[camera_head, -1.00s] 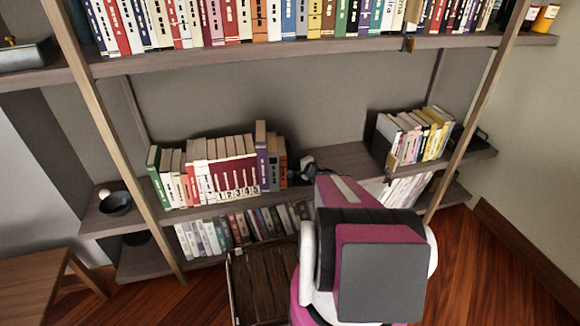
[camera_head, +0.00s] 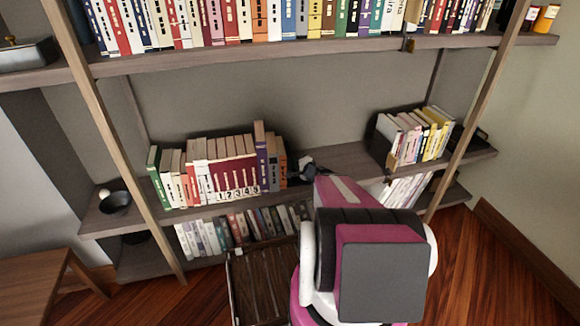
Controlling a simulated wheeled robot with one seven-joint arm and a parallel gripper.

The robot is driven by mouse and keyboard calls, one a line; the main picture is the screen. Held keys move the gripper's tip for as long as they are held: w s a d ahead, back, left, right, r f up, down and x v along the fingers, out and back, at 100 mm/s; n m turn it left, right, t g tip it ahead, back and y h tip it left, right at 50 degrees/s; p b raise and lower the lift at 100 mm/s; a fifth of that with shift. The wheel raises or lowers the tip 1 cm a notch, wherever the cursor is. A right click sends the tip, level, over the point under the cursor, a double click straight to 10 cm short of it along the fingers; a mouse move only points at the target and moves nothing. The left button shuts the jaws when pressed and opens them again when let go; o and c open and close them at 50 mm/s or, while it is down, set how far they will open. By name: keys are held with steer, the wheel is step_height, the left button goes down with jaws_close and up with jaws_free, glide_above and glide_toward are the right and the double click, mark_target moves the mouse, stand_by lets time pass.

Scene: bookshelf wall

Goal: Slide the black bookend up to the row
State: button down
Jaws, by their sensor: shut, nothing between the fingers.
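The row of books (camera_head: 212,172) stands on the middle shelf, left of centre, with red, white, green and purple spines. At its right end, a small dark shape (camera_head: 293,171) beside the last brown book (camera_head: 281,162) looks like the black bookend. It is mostly hidden by my gripper, and I cannot tell whether it touches the books. My gripper (camera_head: 304,171) is small and dark in the head view, just right of that shape and low over the shelf. It is shut with nothing held. My own arm hides the shelf in front of it.
A second group of books (camera_head: 421,136) stands farther right on the same shelf (camera_head: 345,157), with bare shelf between. A full row of books (camera_head: 270,20) fills the shelf above. A black bowl (camera_head: 116,203) sits at left.

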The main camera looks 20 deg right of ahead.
steer(key=shift+d, duration=1.9)
steer(key=shift+s, duration=0.1)
